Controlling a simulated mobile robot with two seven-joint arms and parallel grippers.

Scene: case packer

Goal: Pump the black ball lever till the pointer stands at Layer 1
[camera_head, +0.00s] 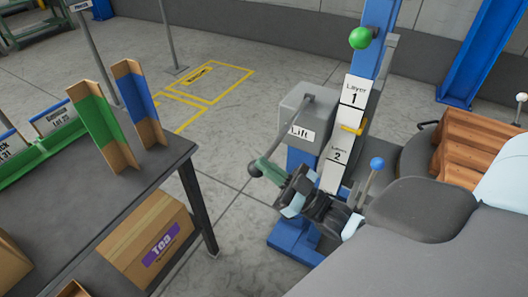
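The black ball (255,169) is at the lower end of a dark lever (286,128) that slopes down to the left from the grey Lift box (305,118). My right gripper (264,168) is at the ball, with its greenish fingers just right of it. Whether they close on the ball or lever is unclear. The yellow pointer (352,130) stands on the blue column, below the Layer 1 label (353,92) and above the Layer 2 label (337,158). My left gripper is not in view.
A blue ball lever (376,164) stands right of the gripper, and a green ball (360,38) is up on the column. A dark table (60,222) with a Tea box (150,240) below is at left. Brown goods (478,145) are at right. Floor between table and lift is clear.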

